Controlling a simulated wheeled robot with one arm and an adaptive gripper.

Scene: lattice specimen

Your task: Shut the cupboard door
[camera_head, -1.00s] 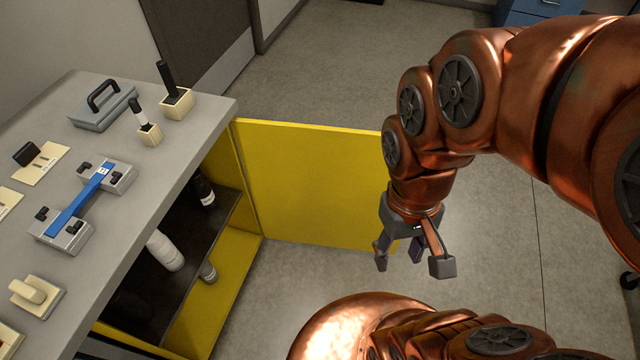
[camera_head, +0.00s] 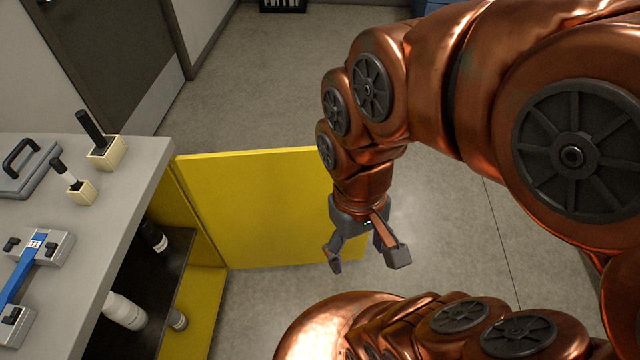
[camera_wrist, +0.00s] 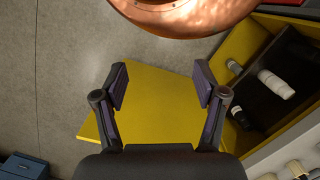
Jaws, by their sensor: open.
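The yellow cupboard door (camera_head: 255,205) stands wide open, swung out from the cupboard's right front edge in the head view. The yellow cupboard (camera_head: 205,310) is open, with a dark shelf inside. My gripper (camera_head: 366,266) is open and empty, pointing down near the door's free edge and overlapping its right end in the head view. In the wrist view the door (camera_wrist: 155,105) lies below and between the spread fingers (camera_wrist: 160,88). I cannot tell whether the gripper touches the door.
Bottles stand inside the cupboard, one white (camera_head: 124,310) and one dark (camera_head: 154,236). The grey worktop (camera_head: 75,260) above holds a grey handled box (camera_head: 22,168), block-mounted handles and a blue-barred fixture (camera_head: 30,262). Floor around the door is clear.

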